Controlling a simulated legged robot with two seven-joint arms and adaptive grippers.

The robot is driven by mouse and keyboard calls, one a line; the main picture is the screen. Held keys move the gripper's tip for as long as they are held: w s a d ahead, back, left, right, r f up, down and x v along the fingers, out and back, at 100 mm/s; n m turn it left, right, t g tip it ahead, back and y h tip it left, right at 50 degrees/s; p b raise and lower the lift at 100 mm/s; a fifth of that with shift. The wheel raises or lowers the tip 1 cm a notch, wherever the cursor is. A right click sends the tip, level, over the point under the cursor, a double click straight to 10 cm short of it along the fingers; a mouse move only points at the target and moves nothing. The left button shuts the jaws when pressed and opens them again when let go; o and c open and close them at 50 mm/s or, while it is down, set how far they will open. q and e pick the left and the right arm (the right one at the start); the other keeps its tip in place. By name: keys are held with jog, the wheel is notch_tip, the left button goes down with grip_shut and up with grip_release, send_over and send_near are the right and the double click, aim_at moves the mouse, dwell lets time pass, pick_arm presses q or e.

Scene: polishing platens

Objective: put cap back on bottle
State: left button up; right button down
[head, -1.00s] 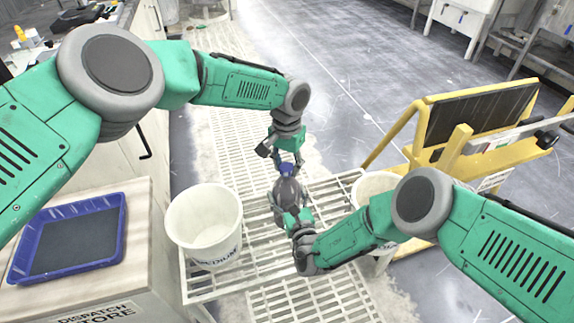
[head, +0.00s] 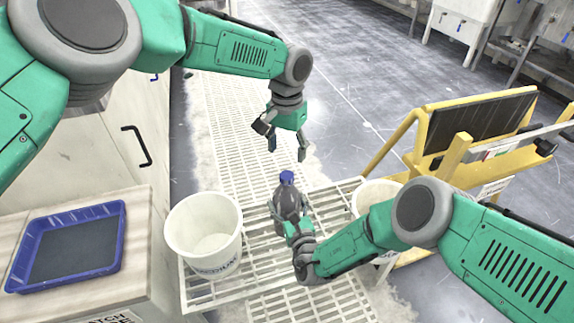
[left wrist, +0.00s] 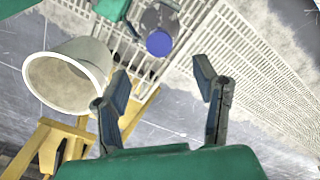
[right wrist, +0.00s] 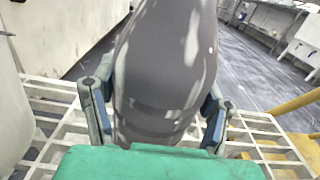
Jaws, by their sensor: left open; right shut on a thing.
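The dark grey bottle (head: 288,203) stands upright over the white slatted rack. It also shows in the left wrist view (left wrist: 160,20) and fills the middle of the right wrist view (right wrist: 165,75). The blue cap (head: 287,177) sits on top of the bottle; it also shows in the left wrist view (left wrist: 159,42). Whether its thread is tight cannot be seen. My right gripper (right wrist: 155,110) is shut around the bottle's body. My left gripper (head: 287,155) is open and empty, above the cap and apart from it; its spread fingers show in the left wrist view (left wrist: 165,85).
A white bucket (head: 204,235) stands left of the bottle and another (head: 373,193) to its right, on the slatted rack (head: 325,207). A blue tray (head: 68,248) lies on the left cabinet. A yellow frame (head: 440,150) stands at right.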

pick_arm(q)
jog(key=shift+r, duration=1.8)
pick_arm(e)
jog(key=shift+c, duration=0.9)
grip_release()
jog(key=v, duration=1.2)
